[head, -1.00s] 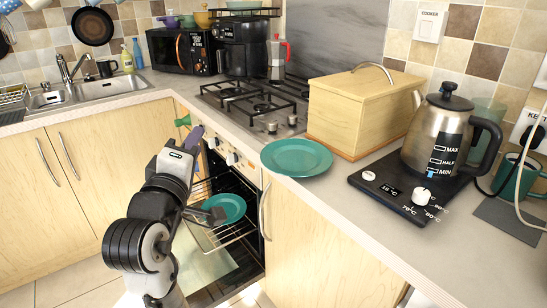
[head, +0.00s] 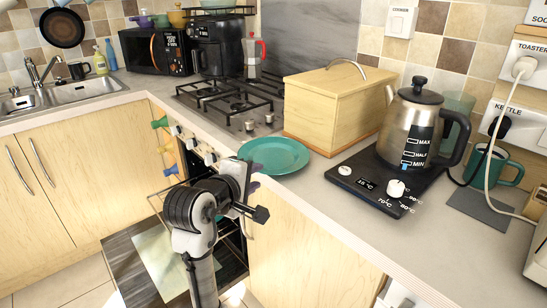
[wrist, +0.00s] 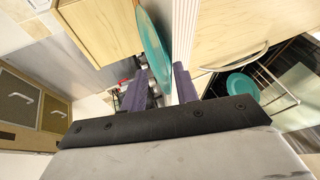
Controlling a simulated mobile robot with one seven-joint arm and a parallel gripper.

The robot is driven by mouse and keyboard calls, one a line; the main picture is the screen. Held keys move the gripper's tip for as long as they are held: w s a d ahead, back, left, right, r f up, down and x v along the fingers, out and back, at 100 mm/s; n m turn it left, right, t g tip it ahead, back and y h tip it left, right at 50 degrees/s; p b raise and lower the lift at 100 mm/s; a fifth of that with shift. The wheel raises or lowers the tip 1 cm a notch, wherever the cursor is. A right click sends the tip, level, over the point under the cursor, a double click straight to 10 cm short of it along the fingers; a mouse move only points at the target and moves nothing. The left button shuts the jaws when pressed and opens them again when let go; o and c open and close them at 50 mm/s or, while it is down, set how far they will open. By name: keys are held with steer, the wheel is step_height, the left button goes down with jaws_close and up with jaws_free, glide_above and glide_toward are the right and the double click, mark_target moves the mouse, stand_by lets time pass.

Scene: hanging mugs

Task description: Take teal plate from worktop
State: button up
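The teal plate (head: 274,153) lies flat on the worktop (head: 330,203), by its front edge, left of the wooden bread box. My gripper (head: 252,182) is just in front of and below the plate's near rim. In the wrist view, the two purple fingers (wrist: 162,88) are apart with nothing held between them. The plate (wrist: 154,48) shows edge-on beyond the fingertips, roughly in line with the gap. I cannot tell whether a finger touches it.
A second teal plate (wrist: 241,84) sits on the rack in the open oven below. The bread box (head: 330,105) stands behind the worktop plate. The kettle (head: 412,128) on its black base (head: 375,185) is to the right. The hob (head: 228,102) is at the back left.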

mark_target(265, 173)
steer(key=x, duration=0.5)
steer(key=shift+a+f, duration=0.1)
steer(key=shift+f, duration=0.2)
steer(key=shift+c, duration=0.3)
jaws_close()
steer(key=shift+r, duration=0.1)
